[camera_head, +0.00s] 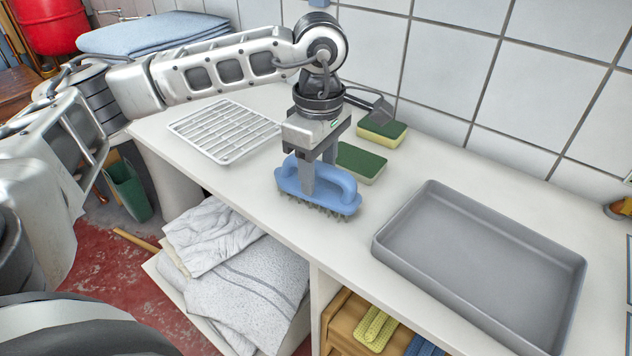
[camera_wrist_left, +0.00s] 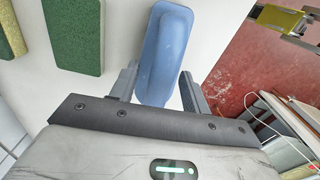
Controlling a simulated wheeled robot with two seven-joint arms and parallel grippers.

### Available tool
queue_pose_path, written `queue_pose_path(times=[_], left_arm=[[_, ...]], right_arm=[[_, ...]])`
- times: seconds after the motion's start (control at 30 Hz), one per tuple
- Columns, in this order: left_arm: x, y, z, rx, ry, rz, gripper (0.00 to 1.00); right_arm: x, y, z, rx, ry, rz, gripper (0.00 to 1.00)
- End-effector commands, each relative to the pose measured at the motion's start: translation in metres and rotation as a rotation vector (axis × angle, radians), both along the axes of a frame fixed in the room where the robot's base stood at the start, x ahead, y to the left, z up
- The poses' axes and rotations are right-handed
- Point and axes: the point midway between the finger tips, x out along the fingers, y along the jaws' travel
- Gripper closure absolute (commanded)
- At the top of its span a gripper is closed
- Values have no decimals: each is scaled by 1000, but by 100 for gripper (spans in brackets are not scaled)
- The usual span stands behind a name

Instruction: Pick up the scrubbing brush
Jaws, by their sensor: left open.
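The blue scrubbing brush (camera_head: 338,196) lies bristles down on the white counter, near its front edge. My left gripper (camera_head: 318,178) points down over the brush, with its fingers on either side of the brush handle. In the left wrist view, the blue brush (camera_wrist_left: 165,55) extends between the two open fingers (camera_wrist_left: 158,90), with a gap visible beside the right finger. I cannot tell whether the left finger touches it. The part of the brush behind the near finger is hidden in the head view. My right gripper is not in view.
Two green-and-yellow sponges (camera_head: 360,163) (camera_head: 382,131) lie behind the brush. A white rack (camera_head: 222,130) is to the left, and a grey tray (camera_head: 480,258) is to the right. The tiled wall (camera_head: 440,70) bounds the back. Folded cloths (camera_head: 240,275) sit below the counter.

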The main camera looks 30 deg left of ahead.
Motion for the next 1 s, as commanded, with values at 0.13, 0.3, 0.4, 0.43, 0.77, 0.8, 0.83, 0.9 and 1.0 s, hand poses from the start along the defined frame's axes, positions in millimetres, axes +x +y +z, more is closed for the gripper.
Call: queue_pose_path(times=[0.13,0.3,0.4,0.43,0.77,0.8,0.83,0.9,1.0], left_arm=[[0,0,0,0,0,0,53],[0,0,0,0,0,0,98],[0,0,1,-1,-1,0,100],[0,0,1,-1,-1,0,100],[1,-1,9,-2,-4,0,100],[1,-1,12,-2,-4,0,100],[1,-1,15,-3,-4,0,100],[1,-1,26,-2,-6,0,100],[-7,-7,43,-3,-6,-6,100]], right_arm=[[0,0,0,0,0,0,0],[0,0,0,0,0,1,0],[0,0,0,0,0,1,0],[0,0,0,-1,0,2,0],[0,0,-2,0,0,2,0],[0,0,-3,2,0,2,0],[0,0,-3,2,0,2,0],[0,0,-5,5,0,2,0],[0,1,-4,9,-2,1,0]])
